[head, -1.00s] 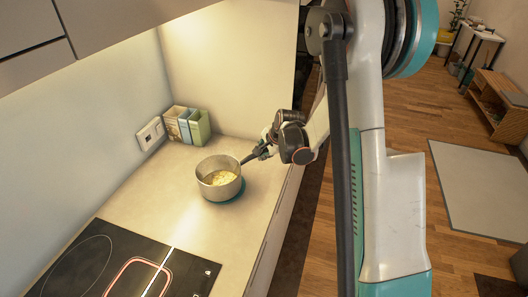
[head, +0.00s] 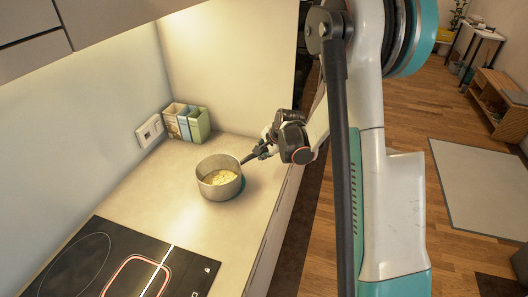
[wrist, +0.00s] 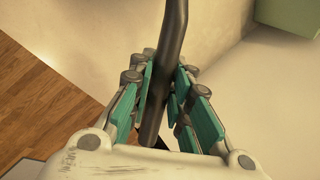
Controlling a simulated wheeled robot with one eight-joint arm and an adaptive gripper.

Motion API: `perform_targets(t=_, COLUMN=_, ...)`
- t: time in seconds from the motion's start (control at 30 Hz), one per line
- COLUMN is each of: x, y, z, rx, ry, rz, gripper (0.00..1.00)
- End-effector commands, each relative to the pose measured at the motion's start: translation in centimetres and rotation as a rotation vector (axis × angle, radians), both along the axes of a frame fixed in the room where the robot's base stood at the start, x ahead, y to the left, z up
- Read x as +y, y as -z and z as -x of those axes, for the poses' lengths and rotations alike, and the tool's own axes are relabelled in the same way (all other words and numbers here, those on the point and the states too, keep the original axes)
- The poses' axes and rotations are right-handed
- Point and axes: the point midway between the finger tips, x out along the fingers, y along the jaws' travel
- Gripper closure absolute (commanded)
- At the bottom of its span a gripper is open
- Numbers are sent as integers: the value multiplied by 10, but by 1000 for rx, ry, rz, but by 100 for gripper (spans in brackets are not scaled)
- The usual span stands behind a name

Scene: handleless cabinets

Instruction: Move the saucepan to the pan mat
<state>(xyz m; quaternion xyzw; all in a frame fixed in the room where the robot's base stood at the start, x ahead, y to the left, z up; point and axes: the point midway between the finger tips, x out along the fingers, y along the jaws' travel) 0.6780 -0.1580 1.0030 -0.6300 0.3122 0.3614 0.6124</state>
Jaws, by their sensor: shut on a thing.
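The saucepan (head: 207,187) is grey metal with pale yellow food inside and stands upright over the counter in the head view. A thin teal edge of the pan mat (head: 242,185) shows at the pan's lower right; the pan hides the rest. I cannot tell whether the pan touches the mat. My gripper (head: 260,152) is to the right of the pan, shut on its dark handle. In the wrist view the black handle (wrist: 174,38) runs between the teal fingers of my gripper (wrist: 160,92).
A black hob (head: 110,265) is set in the counter (head: 150,205) at the front left. Several storage boxes (head: 187,124) stand at the back by a wall socket (head: 149,131). The counter between hob and boxes is clear.

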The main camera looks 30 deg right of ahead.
Motion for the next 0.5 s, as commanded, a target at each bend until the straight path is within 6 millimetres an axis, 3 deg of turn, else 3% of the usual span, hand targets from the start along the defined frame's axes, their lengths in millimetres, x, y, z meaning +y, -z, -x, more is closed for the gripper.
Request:
perform_targets(t=0.4, x=0, y=2, z=0, rx=-1, ry=0, rz=-1, gripper=100)
perform_targets(t=0.43, x=0, y=2, z=0, rx=-1, ry=0, rz=-1, gripper=78)
perform_targets(t=0.5, x=0, y=2, z=0, rx=-1, ry=0, rz=-1, gripper=63)
